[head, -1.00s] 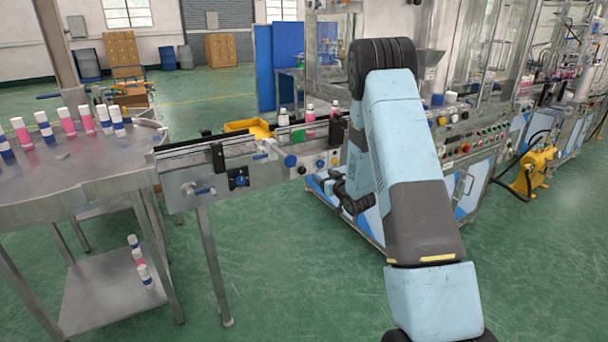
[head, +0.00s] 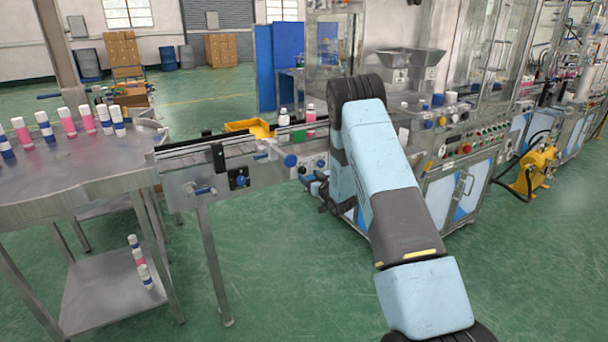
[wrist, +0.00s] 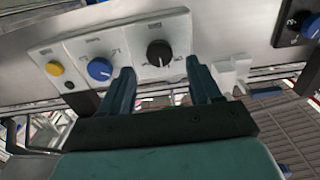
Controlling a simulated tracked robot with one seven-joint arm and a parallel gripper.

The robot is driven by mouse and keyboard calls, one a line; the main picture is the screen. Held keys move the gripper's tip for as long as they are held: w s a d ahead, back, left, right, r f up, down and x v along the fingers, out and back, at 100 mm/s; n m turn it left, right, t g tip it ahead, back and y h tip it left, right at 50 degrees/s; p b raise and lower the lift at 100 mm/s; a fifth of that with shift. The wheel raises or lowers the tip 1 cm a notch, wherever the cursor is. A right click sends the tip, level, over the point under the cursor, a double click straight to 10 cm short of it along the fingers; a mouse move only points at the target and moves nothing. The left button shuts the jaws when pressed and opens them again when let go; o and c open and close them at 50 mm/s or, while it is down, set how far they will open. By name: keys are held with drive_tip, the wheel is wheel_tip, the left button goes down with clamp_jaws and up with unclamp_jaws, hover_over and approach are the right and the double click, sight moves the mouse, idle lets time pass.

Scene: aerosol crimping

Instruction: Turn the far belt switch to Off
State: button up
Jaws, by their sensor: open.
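In the wrist view, a black rotary knob (wrist: 159,54) with a pale pointer line sits on a light plate on the conveyor's side. My gripper (wrist: 160,68) is open, its two dark fingers on either side of and just short of this knob, with nothing held. A blue knob (wrist: 100,69) is to its left. Another dial on a black plate (wrist: 298,24) is at the upper right. I cannot read the labels or tell which knob is the far belt switch. In the head view, my arm partly hides the conveyor's control area and the gripper is hard to make out.
A yellow button (wrist: 54,68) is left of the blue knob. A white bracket (wrist: 230,72) juts out close to the right finger. The conveyor (head: 207,165) joins a round table (head: 75,180) with several bottles. Green floor in front is open.

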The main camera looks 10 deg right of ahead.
sight(303, 171)
drive_tip(key=shift+x, duration=2.15)
drive_tip(key=shift+c, duration=0.4)
